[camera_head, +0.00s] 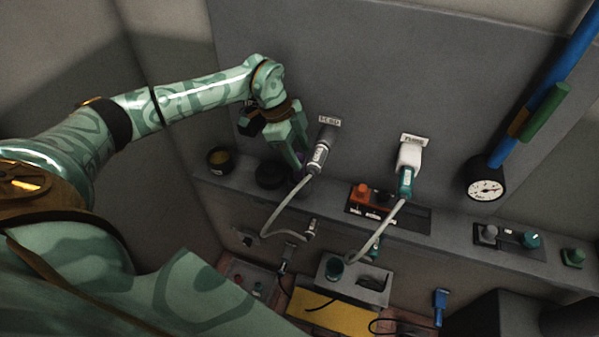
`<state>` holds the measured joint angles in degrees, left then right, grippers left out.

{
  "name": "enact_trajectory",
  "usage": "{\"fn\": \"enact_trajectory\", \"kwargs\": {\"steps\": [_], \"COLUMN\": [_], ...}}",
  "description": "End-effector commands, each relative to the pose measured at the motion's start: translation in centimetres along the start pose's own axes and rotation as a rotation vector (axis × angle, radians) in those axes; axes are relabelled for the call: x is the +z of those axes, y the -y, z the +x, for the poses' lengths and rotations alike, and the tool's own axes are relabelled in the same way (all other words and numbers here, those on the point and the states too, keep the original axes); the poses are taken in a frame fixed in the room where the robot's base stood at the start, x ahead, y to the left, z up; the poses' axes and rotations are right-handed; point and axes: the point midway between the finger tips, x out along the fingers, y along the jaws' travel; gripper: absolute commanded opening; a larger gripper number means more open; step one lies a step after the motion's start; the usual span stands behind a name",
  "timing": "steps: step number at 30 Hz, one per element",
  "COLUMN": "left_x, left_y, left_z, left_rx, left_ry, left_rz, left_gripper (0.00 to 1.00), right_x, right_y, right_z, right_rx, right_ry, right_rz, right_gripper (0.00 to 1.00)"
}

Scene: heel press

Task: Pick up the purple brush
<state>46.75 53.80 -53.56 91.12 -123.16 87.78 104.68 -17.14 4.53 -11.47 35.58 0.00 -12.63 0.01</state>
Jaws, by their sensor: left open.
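My left gripper (297,163) reaches down from the green arm to the grey ledge, with its jaws open. My right gripper is not in view.
A grey plug (319,155) with a pale hose stands close right of the gripper. A white plug (407,160), red switch (362,192) and gauge (485,189) are further right.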

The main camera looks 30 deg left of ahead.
Motion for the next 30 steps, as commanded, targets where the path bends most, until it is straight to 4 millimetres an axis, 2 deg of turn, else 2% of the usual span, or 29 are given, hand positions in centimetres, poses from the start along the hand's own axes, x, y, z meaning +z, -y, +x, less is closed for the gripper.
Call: {"fn": "enact_trajectory", "kwargs": {"steps": [7,15,16,21,30], "left_x": [0.7,0.7,0.7,0.7,0.7], "left_y": [-0.1,-0.1,-0.1,-0.1,-0.1], "left_z": [3.8,4.3,4.3,4.3,4.2], "left_rx": [0.002,0.001,0.001,0.001,0.000], "left_ry": [0.000,0.000,0.000,0.000,0.000], "left_rz": [0.000,0.001,0.001,0.001,0.001], "left_gripper": [0.51,0.51,0.48,0.02,0.02], "right_x": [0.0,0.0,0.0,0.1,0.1], "right_y": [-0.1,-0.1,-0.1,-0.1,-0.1], "right_z": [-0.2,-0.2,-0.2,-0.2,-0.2], "right_rx": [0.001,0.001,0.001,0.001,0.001], "right_ry": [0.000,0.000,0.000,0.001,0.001], "right_rz": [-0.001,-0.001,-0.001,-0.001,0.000], "right_gripper": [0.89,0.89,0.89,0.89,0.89]}}
